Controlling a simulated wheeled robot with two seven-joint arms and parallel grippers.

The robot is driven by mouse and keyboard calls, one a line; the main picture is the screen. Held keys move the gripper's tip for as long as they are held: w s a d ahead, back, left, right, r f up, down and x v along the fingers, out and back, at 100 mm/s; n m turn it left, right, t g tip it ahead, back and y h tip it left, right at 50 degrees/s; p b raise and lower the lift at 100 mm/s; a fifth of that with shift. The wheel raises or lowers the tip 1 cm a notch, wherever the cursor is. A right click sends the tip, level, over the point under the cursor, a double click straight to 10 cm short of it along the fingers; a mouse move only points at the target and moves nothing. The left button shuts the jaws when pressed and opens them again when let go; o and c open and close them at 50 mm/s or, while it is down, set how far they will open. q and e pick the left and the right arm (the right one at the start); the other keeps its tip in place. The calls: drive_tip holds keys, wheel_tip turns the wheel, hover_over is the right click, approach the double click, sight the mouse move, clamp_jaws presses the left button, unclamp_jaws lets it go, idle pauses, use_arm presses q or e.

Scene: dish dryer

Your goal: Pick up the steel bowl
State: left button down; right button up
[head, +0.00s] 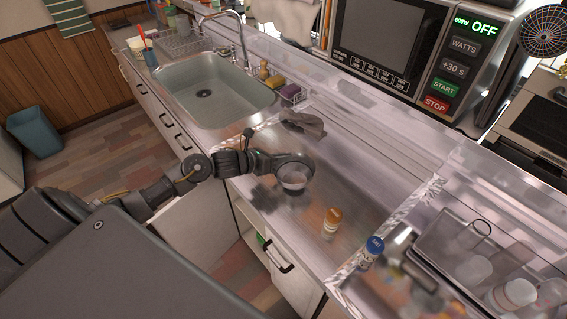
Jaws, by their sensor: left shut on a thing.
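The steel bowl (294,181) is small, round and shiny, and shows in the middle of the head view over the metal counter. My left arm reaches in from the left, and my left gripper (280,162) is shut on the bowl at its near-left rim. The fingertips are small and partly merge with the dark rim. Dark patches show on the counter below and left of the bowl; I cannot tell whether it touches the surface. My right gripper does not show.
An orange-capped bottle (331,223) and a blue-capped bottle (371,250) stand right of the bowl. A dark grey cloth-like item (304,124) lies behind it. The sink (215,93) is at back left, the microwave (385,45) at back right. A glassware tray (437,240) sits at right.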

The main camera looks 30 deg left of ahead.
use_arm(q)
drive_tip(key=s+a+r+b, duration=0.3)
drive_tip(key=s+a+r, duration=0.6)
drive_tip(key=s+r, duration=0.1)
drive_tip(key=shift+s+a+r+b, duration=0.2)
drive_tip(key=shift+r+b, duration=0.1)
drive_tip(key=shift+r, duration=0.6)
